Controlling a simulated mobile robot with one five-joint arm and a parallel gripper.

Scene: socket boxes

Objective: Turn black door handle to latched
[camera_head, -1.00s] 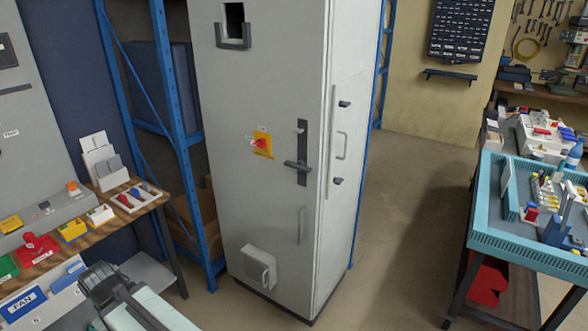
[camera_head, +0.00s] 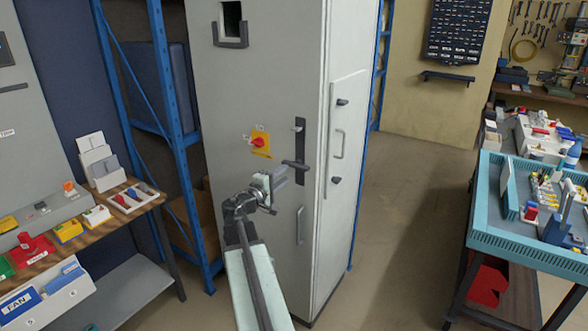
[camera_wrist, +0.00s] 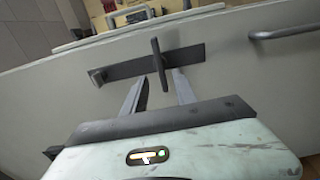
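The black door handle sits on a dark vertical plate (camera_head: 300,190) on the front of the grey cabinet (camera_head: 265,85). Its lever (camera_head: 294,164) sticks out crosswise from the plate. The lever (camera_wrist: 158,62) also shows in the wrist view, reaching down from the plate (camera_wrist: 185,58) between my two fingers. My gripper (camera_head: 280,177) is in front of the handle, just below the lever's left end in the head view. In the wrist view my gripper (camera_wrist: 160,85) is open, with a finger on each side of the lever. Contact with the lever cannot be told.
A red and yellow rotary switch (camera_head: 259,142) is left of the handle. A grey bar handle (camera_head: 300,225) is below it. A blue shelf rack (camera_head: 178,130) and a wooden bench (camera_head: 120,213) stand to the left. The floor right of the cabinet is clear.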

